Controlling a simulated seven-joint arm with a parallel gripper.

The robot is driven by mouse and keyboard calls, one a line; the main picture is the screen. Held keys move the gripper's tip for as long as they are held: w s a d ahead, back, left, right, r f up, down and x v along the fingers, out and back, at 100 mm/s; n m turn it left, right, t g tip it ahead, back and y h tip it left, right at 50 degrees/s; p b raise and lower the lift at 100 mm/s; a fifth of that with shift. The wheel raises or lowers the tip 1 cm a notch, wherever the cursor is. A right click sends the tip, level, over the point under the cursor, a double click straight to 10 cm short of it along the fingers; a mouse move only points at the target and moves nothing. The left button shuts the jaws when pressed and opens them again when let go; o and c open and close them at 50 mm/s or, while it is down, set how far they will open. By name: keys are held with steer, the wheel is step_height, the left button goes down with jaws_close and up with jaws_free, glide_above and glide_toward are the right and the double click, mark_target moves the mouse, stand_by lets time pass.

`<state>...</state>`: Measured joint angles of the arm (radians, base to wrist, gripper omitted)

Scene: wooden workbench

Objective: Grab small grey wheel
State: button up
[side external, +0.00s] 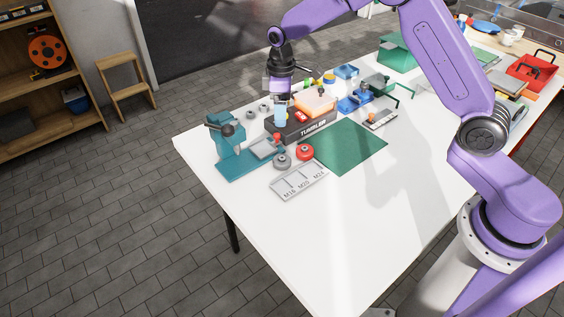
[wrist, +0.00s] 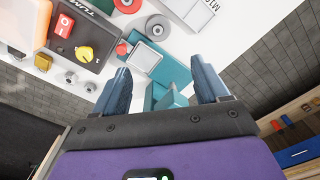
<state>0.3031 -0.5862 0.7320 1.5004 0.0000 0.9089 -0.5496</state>
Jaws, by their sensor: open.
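A grey wheel (side external: 282,160) with a dark hub lies on the white table, just left of a red wheel. The grey wheel (wrist: 157,27) also shows near the top of the wrist view. My gripper (side external: 281,118) is above the back left part of the table, near the black tumbler base, higher than the wheel. In the wrist view, the two blue-grey fingers (wrist: 160,66) stand wide apart with nothing between them; the teal vise is seen beyond. The grey wheel lies beyond the fingertips, apart from them.
The red wheel (side external: 304,152) lies close beside the grey one. The teal vise (side external: 229,138), black tumbler base (side external: 318,128), labelled grey tray (side external: 299,181) and green mat (side external: 350,146) surround them. Several small grey round parts (wrist: 70,77) lie beside the tumbler. The front table is clear.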

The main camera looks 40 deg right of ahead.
mark_target(282, 158)
steer(key=f, duration=1.7)
steer(key=shift+w+d+f, duration=0.15)
steer(key=shift+d+f, duration=0.05)
steer(key=c, duration=0.9)
